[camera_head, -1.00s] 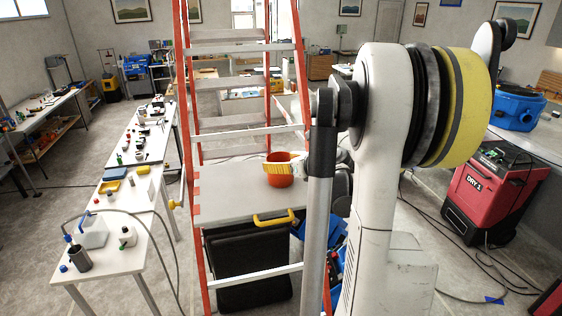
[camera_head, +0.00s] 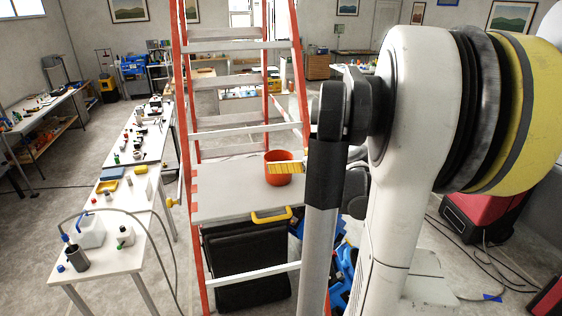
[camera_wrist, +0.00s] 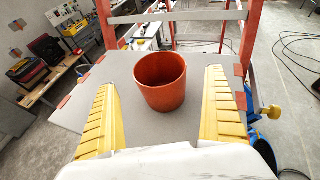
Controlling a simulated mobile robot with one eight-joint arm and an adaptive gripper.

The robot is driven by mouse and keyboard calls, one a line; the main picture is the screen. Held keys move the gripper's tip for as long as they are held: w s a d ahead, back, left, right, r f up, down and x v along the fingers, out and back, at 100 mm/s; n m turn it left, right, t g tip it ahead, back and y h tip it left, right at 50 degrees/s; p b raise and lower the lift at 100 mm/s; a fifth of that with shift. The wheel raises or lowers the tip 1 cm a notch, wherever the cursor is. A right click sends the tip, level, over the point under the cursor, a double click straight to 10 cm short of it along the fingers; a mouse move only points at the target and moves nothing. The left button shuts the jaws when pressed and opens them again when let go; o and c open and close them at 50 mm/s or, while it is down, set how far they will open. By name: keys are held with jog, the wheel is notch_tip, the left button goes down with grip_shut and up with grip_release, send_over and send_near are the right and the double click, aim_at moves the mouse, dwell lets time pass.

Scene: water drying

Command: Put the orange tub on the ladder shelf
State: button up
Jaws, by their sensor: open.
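The orange tub (camera_head: 280,172) stands upright on the grey ladder shelf (camera_head: 225,205), toward the shelf's right side. In the wrist view the tub (camera_wrist: 161,82) looks empty, and it rests on the shelf (camera_wrist: 120,78). My gripper (camera_wrist: 160,112) is open, with one yellow ribbed finger on each side of the tub and a visible gap to both. The rest of the gripper is hidden behind my arm.
Orange ladder rails (camera_head: 186,130) frame the shelf, with grey rungs (camera_head: 235,130) above it. A yellow handle (camera_head: 271,217) is at the shelf's front edge. A white table (camera_head: 110,235) with bottles and small items stands left. The shelf's left part is bare.

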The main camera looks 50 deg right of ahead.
jog(key=v, duration=0.6)
jog(key=w+a+f+n+g+y, duration=0.2)
jog(key=a+n, duration=0.6)
jog(key=a, duration=0.3)
jog(key=w+a+f+n+g+y, duration=0.1)
jog(key=a+n+g, duration=0.1)
jog(key=a+n, duration=0.65)
jog(key=s+a+f+n, duration=0.1)
jog(key=s+a+n, duration=0.2)
jog(key=a+n, duration=0.3)
jog(key=s+a+f+n+g, duration=0.1)
jog(key=s+a+n, duration=0.2)
jog(key=a+n, duration=0.3)
jog(key=s+a+f+n+g, duration=0.1)
jog(key=s+a+n, duration=0.2)
jog(key=a+n, duration=0.3)
jog(key=n, duration=0.3)
jog(key=shift+s+f+h, duration=0.25)
jog(key=shift+f+h, duration=0.1)
jog(key=shift+h, duration=0.05)
jog(key=shift+a, duration=0.1)
notch_tip(320, 180, down, 35)
jog(key=b, duration=3.5)
jog(key=shift+f+b, duration=0.2)
jog(key=shift+b, duration=0.15)
